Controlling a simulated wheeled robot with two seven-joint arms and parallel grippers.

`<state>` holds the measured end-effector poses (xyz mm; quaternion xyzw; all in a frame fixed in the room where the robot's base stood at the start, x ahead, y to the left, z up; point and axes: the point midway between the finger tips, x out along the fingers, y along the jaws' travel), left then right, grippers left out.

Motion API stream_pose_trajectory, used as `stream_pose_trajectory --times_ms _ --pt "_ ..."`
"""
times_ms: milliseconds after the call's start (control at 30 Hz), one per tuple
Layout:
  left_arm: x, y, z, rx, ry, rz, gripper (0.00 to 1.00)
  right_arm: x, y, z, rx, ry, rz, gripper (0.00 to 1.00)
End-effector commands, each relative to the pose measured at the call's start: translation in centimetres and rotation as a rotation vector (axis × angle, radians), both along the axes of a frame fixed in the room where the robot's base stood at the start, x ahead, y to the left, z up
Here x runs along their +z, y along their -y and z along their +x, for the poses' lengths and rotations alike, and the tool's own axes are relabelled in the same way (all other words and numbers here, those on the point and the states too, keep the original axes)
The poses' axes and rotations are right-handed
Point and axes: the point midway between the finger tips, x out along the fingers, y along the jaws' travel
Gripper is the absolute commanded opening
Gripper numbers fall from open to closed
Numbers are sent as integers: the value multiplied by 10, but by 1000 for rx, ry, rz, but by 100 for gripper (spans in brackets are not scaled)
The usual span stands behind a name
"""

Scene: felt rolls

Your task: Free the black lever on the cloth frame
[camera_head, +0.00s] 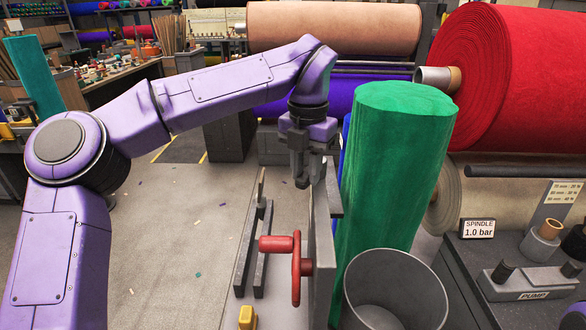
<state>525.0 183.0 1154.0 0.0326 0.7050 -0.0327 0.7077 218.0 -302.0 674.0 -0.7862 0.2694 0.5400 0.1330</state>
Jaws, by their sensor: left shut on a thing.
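My left gripper (306,171) reaches in from the left and points down at the far top end of the grey upright cloth frame (322,245). It is shut on what appears to be the black lever, which is mostly hidden and hard to tell from the dark fingers. A red handwheel (298,268) with a red grip sticks out on the left side of the frame. My right gripper is not in view.
A green felt roll (395,165) stands upright close to the right of the gripper and frame. A grey bin (395,295) stands in front of it. A large red roll (520,80) and a pump bench (520,270) are at right.

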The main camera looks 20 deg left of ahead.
Motion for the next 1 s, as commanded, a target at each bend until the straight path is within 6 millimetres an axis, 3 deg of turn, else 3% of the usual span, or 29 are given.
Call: stream_pose_trajectory --times_ms 33,633,667,700,733,1000 --pt "-7 4 -1 6 -17 5 0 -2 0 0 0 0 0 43" --pt "-7 12 1 30 -16 4 0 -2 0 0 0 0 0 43" --pt "-7 12 1 30 -16 4 34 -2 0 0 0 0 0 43" --pt "-7 12 1 31 -16 4 47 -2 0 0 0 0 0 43" --pt "-6 12 1 31 -15 4 53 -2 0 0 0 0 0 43" --pt "-2 11 2 33 -6 1 53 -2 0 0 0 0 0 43"
